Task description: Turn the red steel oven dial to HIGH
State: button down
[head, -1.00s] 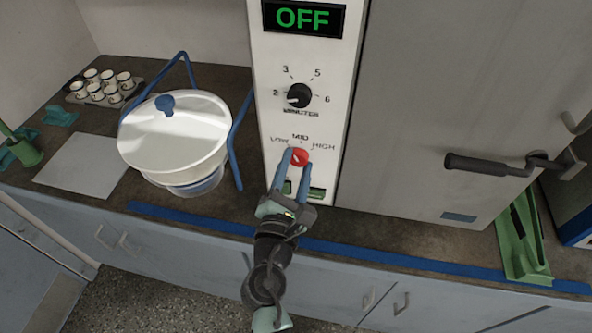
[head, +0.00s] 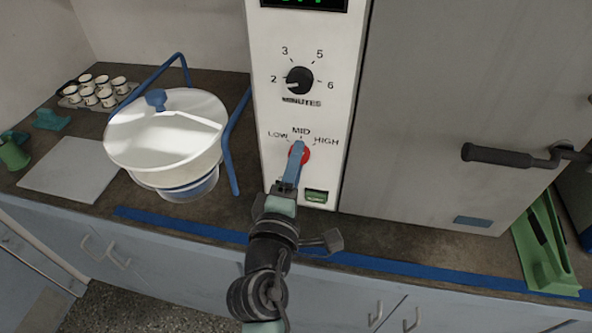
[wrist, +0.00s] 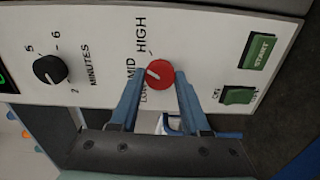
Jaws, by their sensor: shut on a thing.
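The red dial (head: 306,154) is on the white panel, under LOW, MID and HIGH labels. In the wrist view the dial (wrist: 160,75) has a white pointer mark, which points roughly toward MID. My gripper (head: 297,151) is shut on the dial. In the wrist view my gripper (wrist: 154,76) has its two blue fingers on opposite sides of the dial, which shows between their tips. In the head view the fingers line up and cover part of the dial.
The black minutes dial (head: 299,80) is above. A green START button (wrist: 259,50) and a second green switch (wrist: 238,95) are close by on the panel. A white lidded pot (head: 165,130) stands left. A dark door handle (head: 497,155) sticks out at right.

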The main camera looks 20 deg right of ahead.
jog(key=m+b, duration=0.3)
jog(key=m, duration=0.2)
jog(key=shift+f+m+b, duration=0.1)
jog(key=shift+m+b, duration=0.2)
dwell(0.4)
jog(key=shift+c, duration=1.9)
grip_release()
jog(key=b+v, duration=0.1)
jog(key=v, duration=1.2)
jog(key=shift+b, duration=0.35)
